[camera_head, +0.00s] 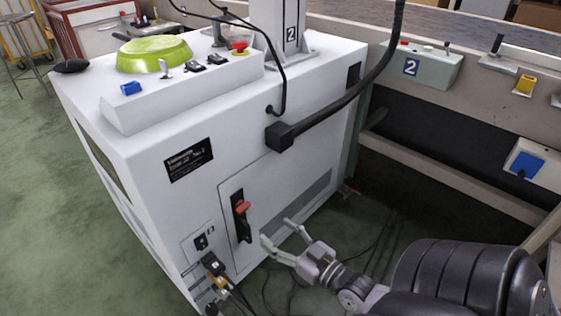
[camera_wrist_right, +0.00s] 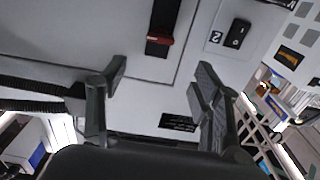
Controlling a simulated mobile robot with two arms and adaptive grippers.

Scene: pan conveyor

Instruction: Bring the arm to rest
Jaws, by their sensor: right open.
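My right gripper (camera_head: 283,238) is open and empty in the head view. It is in front of the lower part of a white machine cabinet (camera_head: 265,170), close to a red-handled switch (camera_head: 242,207) on its door. In the right wrist view, the two fingers of my right gripper (camera_wrist_right: 158,85) are spread apart with nothing between them. The red switch handle shows there too, beyond the fingers. Whether the fingers touch the cabinet cannot be told. My left gripper is not in view.
A green pan (camera_head: 154,54) sits on top of the cabinet, near a red button (camera_head: 240,46). Cables (camera_head: 228,290) run from the cabinet's lower corner to the floor. A conveyor side with a control box (camera_head: 420,66) stands at the right. Green floor (camera_head: 60,220) is clear at the left.

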